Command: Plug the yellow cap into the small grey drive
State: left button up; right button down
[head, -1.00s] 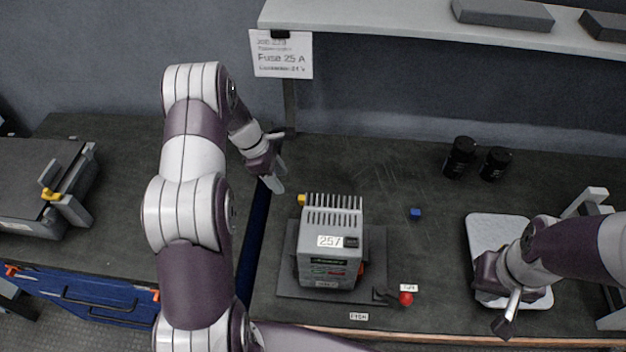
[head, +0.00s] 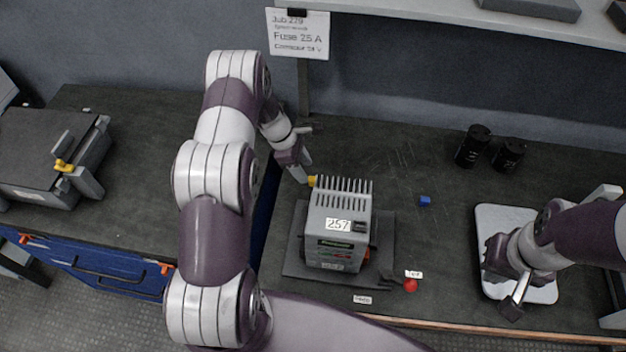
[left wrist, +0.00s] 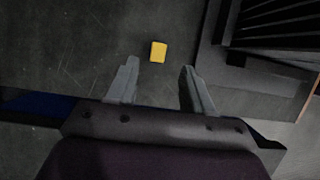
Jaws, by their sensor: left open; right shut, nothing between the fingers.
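The yellow cap (head: 312,181) lies on the dark bench just behind the left back corner of the small grey drive (head: 336,238). In the left wrist view the cap (left wrist: 158,51) is apart from the drive (left wrist: 275,30), slightly beyond my fingertips and between their lines. The drive is a finned box labelled 257, upright on a dark mat. My left gripper (head: 303,175) is open and empty, pointing down beside the cap; its two fingers show in the left wrist view (left wrist: 158,68). My right gripper (head: 517,298) is shut and empty over a white tray.
The white tray (head: 486,218) is at the right. Two black cylinders (head: 473,146) stand at the back, a blue cube (head: 425,201) lies mid-bench, and a red knob (head: 410,286) is at the front. A machine with a yellow part (head: 63,166) stands far left. A shelf overhangs the back.

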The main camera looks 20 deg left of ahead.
aim_at(311, 179)
pick_arm(q)
jog(key=shift+d+f, duration=0.1)
jog(key=shift+f, duration=0.1)
jog(key=p+x, duration=0.1)
jog(key=x, duration=0.4)
jog(key=shift+w+f, duration=0.1)
jog(key=shift+w, duration=0.05)
grip_shut()
